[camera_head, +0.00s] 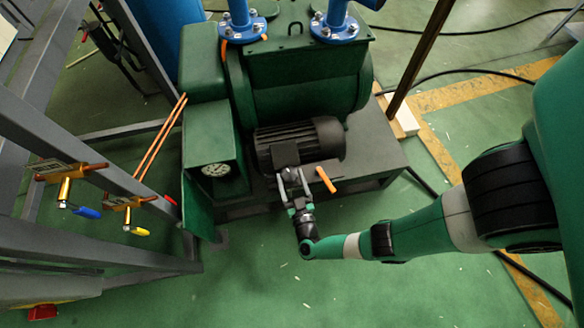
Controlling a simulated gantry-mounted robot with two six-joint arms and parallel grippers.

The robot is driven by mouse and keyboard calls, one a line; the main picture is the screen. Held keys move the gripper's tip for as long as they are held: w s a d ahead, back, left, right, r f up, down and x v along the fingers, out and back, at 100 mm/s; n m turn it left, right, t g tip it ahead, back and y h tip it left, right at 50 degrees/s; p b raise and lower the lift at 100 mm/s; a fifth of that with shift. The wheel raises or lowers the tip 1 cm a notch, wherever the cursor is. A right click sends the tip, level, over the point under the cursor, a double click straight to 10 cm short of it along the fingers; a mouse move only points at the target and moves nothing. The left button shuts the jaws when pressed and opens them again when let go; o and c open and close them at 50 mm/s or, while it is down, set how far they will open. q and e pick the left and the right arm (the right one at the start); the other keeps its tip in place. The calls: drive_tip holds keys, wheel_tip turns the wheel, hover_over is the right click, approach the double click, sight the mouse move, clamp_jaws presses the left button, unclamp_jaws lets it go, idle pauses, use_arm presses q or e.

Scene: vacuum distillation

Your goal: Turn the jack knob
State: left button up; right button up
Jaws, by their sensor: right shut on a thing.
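My right gripper (292,178) reaches up from its green arm to the front of the black ribbed motor (322,137). Its two grey fingers point at the motor's lower front, just below the small box there. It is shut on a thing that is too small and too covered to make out. I cannot pick out a jack knob for sure. An orange handle (326,180) sticks out just right of the fingers and appears apart from them. My left gripper is not in view.
The big green machine (305,88) stands on a dark base (375,160). A round gauge (216,170) and an open green panel door (200,206) are left of the gripper. A grey frame carries brass valves (65,190) at the far left. Green floor is clear in front.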

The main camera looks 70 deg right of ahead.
drive_tip(key=shift+w+a+m+g+h+b, duration=0.1)
drive_tip(key=shift+m+g+h+b, duration=0.15)
drive_tip(key=shift+m+g+h, duration=0.45)
drive_tip(key=shift+w+m+g+h+b, duration=0.1)
drive_tip(key=shift+m+g+h+b, duration=0.3)
drive_tip(key=shift+g, duration=0.6)
drive_tip(key=o, duration=1.1)
drive_tip(key=shift+o, duration=0.9)
drive_tip(key=v, duration=1.1)
drive_tip(key=shift+a+r, duration=0.2)
drive_tip(key=shift+r, duration=0.1)
